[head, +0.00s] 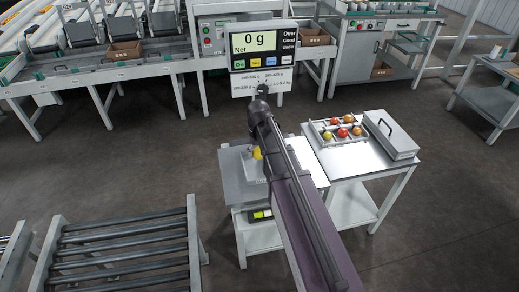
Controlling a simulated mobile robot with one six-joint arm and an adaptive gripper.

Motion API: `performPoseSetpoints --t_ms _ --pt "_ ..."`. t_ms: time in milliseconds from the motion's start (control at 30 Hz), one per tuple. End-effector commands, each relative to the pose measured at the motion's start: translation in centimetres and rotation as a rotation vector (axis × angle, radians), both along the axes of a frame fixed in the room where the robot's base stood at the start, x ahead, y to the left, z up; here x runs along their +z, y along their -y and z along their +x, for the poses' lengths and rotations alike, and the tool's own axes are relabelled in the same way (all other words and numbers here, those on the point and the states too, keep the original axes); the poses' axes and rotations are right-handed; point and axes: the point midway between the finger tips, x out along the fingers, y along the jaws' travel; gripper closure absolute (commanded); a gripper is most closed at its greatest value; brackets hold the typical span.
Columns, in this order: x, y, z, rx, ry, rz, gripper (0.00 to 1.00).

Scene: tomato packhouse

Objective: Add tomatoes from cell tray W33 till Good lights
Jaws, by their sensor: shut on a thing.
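The cell tray (313,125) is a pale, divided tray holding several red, orange and yellow tomatoes (357,131). It sits on the right-hand table; its label is not readable. The scale display (265,47) shows 0 g Net, with Over, Good and Under beside it; no light looks clearly lit. A small yellow thing (257,153) shows at the left edge of my arm, above a pale object on the left-hand table; I cannot tell whether it is a tomato. My arm crosses the middle of the picture and hides part of this table. My gripper cannot be made out.
A grey case with a black handle (391,134) lies right of the tray. The left-hand table (236,178) is partly clear. A roller conveyor (125,245) stands at lower left. Grading lines and cardboard boxes (125,52) are at the back. Open floor lies to the right.

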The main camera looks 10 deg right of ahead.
Motion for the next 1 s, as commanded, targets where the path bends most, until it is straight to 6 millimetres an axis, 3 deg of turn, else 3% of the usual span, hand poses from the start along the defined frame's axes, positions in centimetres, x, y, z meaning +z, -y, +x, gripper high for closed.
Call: performPoseSetpoints --t_ms 467,1000 --pt "-0.4 -0.1 0.0 0.001 0.0 0.0 0.52" --pt "-4.3 -0.1 0.0 0.002 0.0 0.0 0.52"
